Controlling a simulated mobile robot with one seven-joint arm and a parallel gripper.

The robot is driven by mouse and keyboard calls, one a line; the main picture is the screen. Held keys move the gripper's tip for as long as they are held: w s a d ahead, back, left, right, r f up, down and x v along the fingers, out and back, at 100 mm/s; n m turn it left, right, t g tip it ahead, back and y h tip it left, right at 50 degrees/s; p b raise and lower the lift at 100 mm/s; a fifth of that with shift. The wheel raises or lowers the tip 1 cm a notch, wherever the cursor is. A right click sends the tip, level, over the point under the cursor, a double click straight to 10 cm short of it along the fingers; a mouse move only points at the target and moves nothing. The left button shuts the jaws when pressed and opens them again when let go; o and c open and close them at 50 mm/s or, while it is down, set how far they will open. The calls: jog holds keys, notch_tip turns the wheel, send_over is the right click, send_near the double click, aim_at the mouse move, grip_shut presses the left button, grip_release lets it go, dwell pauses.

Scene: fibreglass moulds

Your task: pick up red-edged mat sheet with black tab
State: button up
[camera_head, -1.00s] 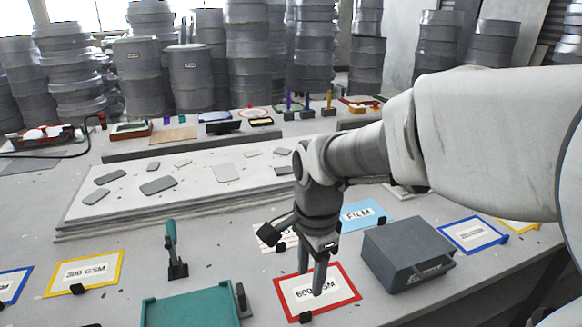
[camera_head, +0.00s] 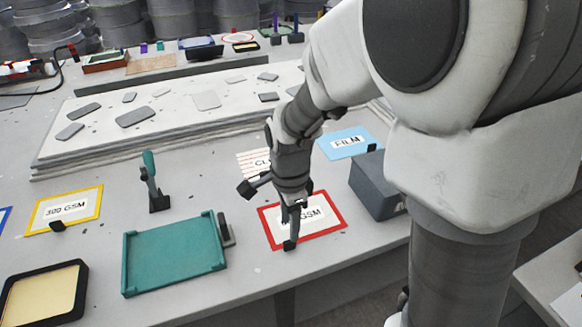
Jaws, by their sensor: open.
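The red-edged mat sheet (camera_head: 327,229) lies flat on the table right of the teal tray. It is white inside its red border, and its printed label is partly hidden by my gripper. Its black tab (camera_head: 289,245) stands at the front edge, left of the middle. My gripper (camera_head: 290,226) points down over the left part of the sheet, with its fingertips just behind or at the black tab. It is open and holds nothing that I can see. I cannot tell whether the fingers touch the tab.
The teal tray (camera_head: 172,256) is left of the sheet. A dark grey box (camera_head: 373,187) stands to the right. The blue FILM sheet (camera_head: 331,149) and a striped sheet (camera_head: 249,161) lie behind. A yellow-edged sheet (camera_head: 93,196) and a green-handled tool (camera_head: 151,178) are farther left.

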jog(key=f, duration=0.2)
jog(key=f+b, duration=0.1)
jog(key=f, duration=0.4)
jog(key=shift+w+d+f+b, duration=0.1)
jog(key=shift+w+d+b, duration=0.15)
jog(key=shift+b, duration=0.1)
jog(key=shift+c, duration=0.3)
grip_shut()
